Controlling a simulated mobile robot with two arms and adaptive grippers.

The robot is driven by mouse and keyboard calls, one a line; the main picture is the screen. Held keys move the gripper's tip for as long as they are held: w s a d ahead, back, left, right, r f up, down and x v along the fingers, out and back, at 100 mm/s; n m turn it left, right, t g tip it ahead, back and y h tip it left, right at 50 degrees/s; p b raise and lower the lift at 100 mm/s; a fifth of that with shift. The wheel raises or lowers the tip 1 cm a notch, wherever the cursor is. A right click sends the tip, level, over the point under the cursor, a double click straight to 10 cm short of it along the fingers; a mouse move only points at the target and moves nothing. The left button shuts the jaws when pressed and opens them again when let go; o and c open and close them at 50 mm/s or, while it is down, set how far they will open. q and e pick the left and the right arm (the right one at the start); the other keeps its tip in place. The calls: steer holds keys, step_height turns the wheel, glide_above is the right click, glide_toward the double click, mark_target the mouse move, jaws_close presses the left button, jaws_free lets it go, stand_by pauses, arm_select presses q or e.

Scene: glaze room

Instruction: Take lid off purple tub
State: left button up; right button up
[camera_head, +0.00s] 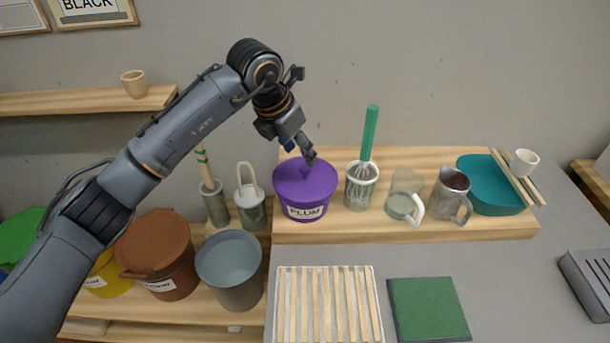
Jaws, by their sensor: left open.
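The purple tub (303,212) with a white label reading PLUM stands at the left end of the raised wooden board. Its purple lid (306,179) is on it. My left gripper (310,157) comes in from the upper left, with its fingers pointing down just over the lid's back edge. It is open and holds nothing. I cannot tell whether the fingertips touch the lid. My right gripper is out of view.
Right of the tub stand a whisk cup (361,190), a clear jug (404,202), a metal pitcher (451,197) and a teal basin (487,186). A brown tub (157,256) and a grey bucket (230,266) stand lower left. A slatted rack (324,305) and green mat (429,309) lie in front.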

mark_target(304, 168)
arm_select(q)
steer(key=f, duration=0.1)
steer(key=f+p, duration=0.1)
steer(key=f, duration=0.1)
steer(key=d+f, duration=0.1)
steer(key=shift+w+f+p, duration=0.1)
steer(key=shift+f+p, duration=0.3)
steer(key=shift+w+f, duration=0.15)
steer(key=shift+f, duration=0.25)
steer(key=shift+c, duration=0.2)
jaws_close()
